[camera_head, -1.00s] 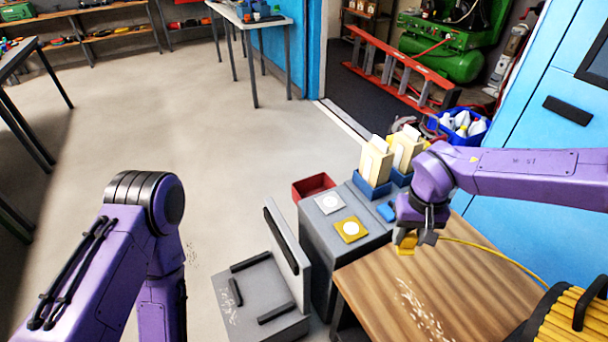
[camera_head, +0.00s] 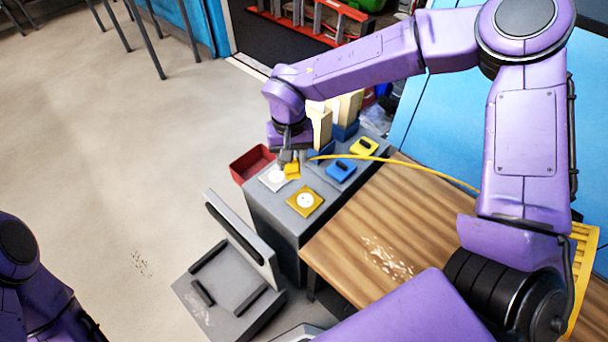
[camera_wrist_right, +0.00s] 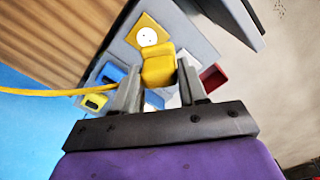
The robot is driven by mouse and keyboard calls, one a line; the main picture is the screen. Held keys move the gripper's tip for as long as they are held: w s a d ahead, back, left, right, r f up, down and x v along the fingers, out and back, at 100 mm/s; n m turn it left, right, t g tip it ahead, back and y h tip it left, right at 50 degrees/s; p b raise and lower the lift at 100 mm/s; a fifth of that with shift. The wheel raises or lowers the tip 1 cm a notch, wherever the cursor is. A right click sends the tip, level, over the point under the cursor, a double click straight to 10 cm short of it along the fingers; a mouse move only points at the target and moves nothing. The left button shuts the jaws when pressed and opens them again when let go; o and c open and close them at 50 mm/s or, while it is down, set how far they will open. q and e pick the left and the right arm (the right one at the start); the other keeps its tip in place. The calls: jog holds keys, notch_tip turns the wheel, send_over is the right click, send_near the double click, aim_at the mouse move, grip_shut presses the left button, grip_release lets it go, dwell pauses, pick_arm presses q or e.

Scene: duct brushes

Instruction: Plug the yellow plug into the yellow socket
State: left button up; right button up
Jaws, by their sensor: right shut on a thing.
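The yellow plug (camera_head: 291,171) is held in my right gripper (camera_head: 288,160), above the grey cabinet top, at the edge of the white socket plate in the picture. In the right wrist view the plug (camera_wrist_right: 158,70) sits between the two fingers. Its yellow cable (camera_head: 380,159) runs off to the right. The yellow socket (camera_head: 305,201), a yellow square plate with a white round face, is on the cabinet's near part, just below and right of the plug. It also shows beyond the plug in the right wrist view (camera_wrist_right: 146,32). My left gripper is out of view.
A white socket plate (camera_head: 272,180) lies left of the yellow one. A blue part (camera_head: 340,171) and another yellow part (camera_head: 364,146) lie at the right on the cabinet (camera_head: 270,208). A red bin (camera_head: 247,166) and a wooden table (camera_head: 350,245) flank it.

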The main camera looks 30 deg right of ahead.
aim_at(296, 164)
jog(key=m, duration=0.2)
jog(key=f+m, duration=0.1)
jog(key=m, duration=0.3)
jog(key=shift+w+d+f+m, duration=0.2)
jog(key=shift+d+m, duration=0.2)
jog(key=m, duration=0.2)
jog(key=f+m, duration=0.1)
jog(key=m, duration=0.1)
jog(key=m+p, duration=0.1)
jog(key=m, duration=0.1)
jog(key=shift+w+d+f+m, duration=0.15)
jog(key=shift+d+f+m, duration=0.15)
jog(key=shift+m, duration=0.1)
jog(key=m, duration=0.3)
jog(key=shift+w+f, duration=0.1)
jog(key=shift+f, duration=0.25)
notch_tip(296, 164, down, 7)
jog(key=d+m+p, duration=0.1)
jog(key=d+m, duration=0.1)
jog(key=m, duration=2.7)
jog(key=shift+d+m+p, duration=0.25)
jog(key=shift+m+p, duration=0.15)
jog(key=shift+f, duration=0.1)
jog(key=shift+f+b, duration=2.1)
jog(key=shift+f, duration=0.7)
